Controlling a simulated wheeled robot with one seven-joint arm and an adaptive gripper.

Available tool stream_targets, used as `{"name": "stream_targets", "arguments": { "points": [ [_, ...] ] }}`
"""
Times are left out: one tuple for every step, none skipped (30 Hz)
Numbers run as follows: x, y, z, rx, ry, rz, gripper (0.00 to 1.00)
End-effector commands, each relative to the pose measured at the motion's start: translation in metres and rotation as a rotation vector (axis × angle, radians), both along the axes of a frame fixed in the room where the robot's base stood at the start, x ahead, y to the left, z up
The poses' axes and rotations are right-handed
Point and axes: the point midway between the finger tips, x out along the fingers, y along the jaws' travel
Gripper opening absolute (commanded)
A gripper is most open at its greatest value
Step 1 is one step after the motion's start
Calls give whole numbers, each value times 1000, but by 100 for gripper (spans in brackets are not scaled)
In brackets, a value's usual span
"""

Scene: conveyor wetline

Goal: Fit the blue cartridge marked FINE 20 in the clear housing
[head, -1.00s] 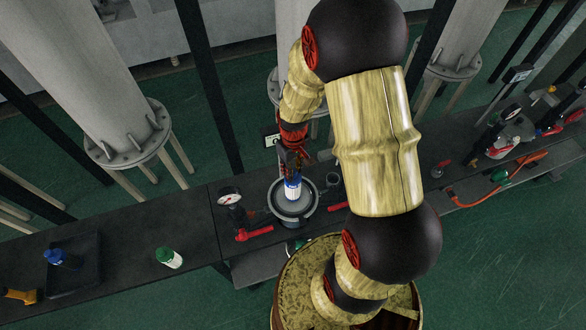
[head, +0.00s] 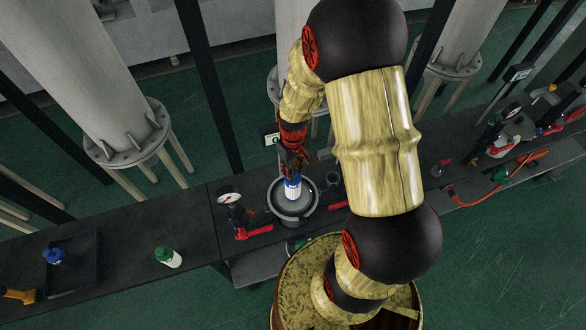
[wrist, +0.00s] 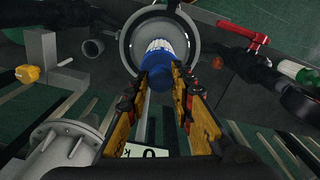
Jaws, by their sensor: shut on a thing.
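My gripper (wrist: 166,88) is shut on the blue cap of a white cartridge with a blue top (wrist: 158,52). In the head view the same cartridge (head: 293,189) hangs upright below my gripper (head: 290,168). It is over the round, open housing (head: 280,214), whose rim (wrist: 126,45) surrounds the cartridge's lower end in the wrist view. I cannot tell how deep the cartridge sits or whether it touches the housing. The label text is too small to read.
A dark tray (head: 84,274) holds a blue-capped item (head: 56,257). A red-handled valve (head: 254,232) and a gauge (head: 229,195) stand just left of the housing. An orange hose (head: 490,190) lies to the right.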

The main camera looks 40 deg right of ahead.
Motion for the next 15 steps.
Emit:
{"name": "stream_targets", "arguments": {
  "points": [
    [0,0,-3,0,0,0,0],
    [0,0,-4,0,0,0,0],
    [0,0,-6,0,-1,0,0],
    [0,0,-7,0,-1,0,0],
    [0,0,-8,0,-1,0,0],
    [0,0,-9,0,-1,0,0],
    [0,0,-10,0,-1,0,0],
    [0,0,-11,0,-1,0,0],
    [0,0,-13,0,-1,0,0],
    [0,0,-14,0,-1,0,0],
    [0,0,-15,0,-1,0,0],
    [0,0,-16,0,-1,0,0],
    [0,0,-17,0,-1,0,0],
    [0,0,-18,0,-1,0,0],
    [0,0,-20,0,-1,0,0]
  ]
}}
